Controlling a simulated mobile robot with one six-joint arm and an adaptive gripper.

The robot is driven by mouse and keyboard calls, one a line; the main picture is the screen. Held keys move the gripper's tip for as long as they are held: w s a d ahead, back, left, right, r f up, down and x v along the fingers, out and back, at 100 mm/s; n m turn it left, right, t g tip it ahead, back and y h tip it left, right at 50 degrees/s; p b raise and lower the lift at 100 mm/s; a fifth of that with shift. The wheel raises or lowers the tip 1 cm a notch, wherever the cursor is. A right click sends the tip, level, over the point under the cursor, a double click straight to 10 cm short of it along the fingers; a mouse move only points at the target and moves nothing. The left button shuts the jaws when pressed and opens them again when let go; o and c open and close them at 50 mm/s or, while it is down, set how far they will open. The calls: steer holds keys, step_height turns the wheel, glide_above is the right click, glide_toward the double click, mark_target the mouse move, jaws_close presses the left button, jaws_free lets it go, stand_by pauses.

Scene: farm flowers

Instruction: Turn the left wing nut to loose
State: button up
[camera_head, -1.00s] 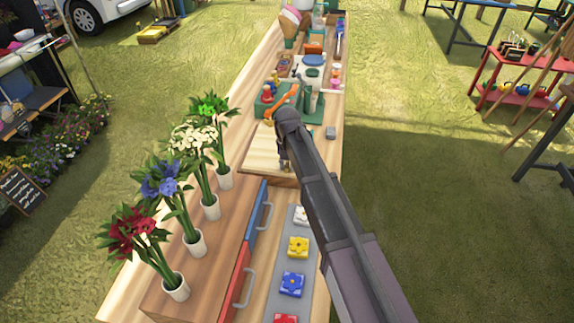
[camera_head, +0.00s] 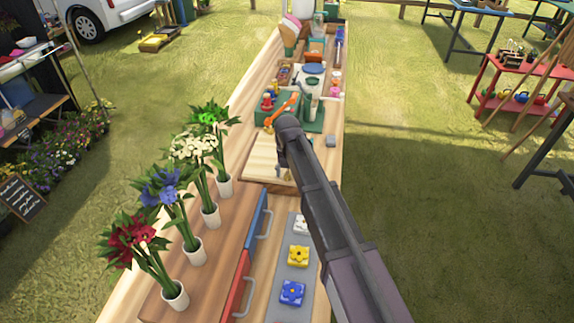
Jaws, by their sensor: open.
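A pale wooden board (camera_head: 262,160) lies flat on the long bench, beyond the drawer unit. My gripper (camera_head: 282,174) hangs at the end of my arm over the board's right part. It is small and partly behind my arm; its jaws are open, and I see nothing held in them. A small yellowish spot (camera_head: 273,132) shows at the board's far edge, left of my wrist; I cannot tell whether it is a wing nut. No wing nut is clearly visible, and my arm covers the board's right side.
White vases of flowers (camera_head: 210,214) line the left side, near a blue drawer front (camera_head: 257,219) and a red one (camera_head: 236,283). Flower blocks (camera_head: 298,256) lie on a grey strip.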

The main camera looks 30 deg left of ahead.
steer(key=shift+m, duration=0.3)
